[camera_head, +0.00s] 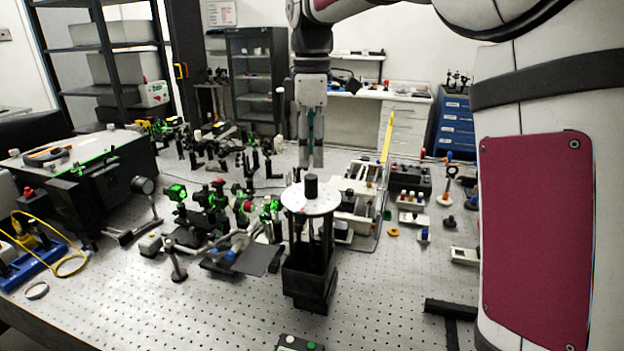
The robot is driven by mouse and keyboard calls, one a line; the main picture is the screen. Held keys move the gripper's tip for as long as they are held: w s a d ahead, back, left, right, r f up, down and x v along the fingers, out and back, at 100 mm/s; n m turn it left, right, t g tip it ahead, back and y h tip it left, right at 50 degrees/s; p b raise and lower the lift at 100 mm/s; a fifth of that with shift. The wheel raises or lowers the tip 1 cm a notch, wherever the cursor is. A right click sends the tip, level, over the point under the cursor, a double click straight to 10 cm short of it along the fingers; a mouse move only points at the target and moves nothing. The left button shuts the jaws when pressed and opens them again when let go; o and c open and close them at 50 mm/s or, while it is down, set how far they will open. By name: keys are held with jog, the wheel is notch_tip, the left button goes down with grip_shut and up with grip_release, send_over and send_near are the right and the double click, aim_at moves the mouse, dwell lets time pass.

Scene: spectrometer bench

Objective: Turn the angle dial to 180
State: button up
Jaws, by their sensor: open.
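The angle dial is a round white plate (297,203) with a black cylindrical knob (311,187) standing at its middle. It sits on top of a black post-and-box stand (311,280) in the middle of the bench. The markings on the plate are too small to read. My gripper (311,166) points straight down just above the knob, with its fingers open. It appears to be apart from the knob and holds nothing. The exact sideways alignment over the knob cannot be told from this one view.
Optical mounts (215,200) crowd the left side. A tray of small parts (360,205) lies close behind on the right. A black box (90,185) stands far left.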

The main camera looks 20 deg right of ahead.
aim_at(312, 177)
notch_tip(312, 177, down, 7)
jog(key=shift+f+p, duration=0.15)
jog(key=shift+p, duration=0.25)
jog(key=shift+c, duration=0.3)
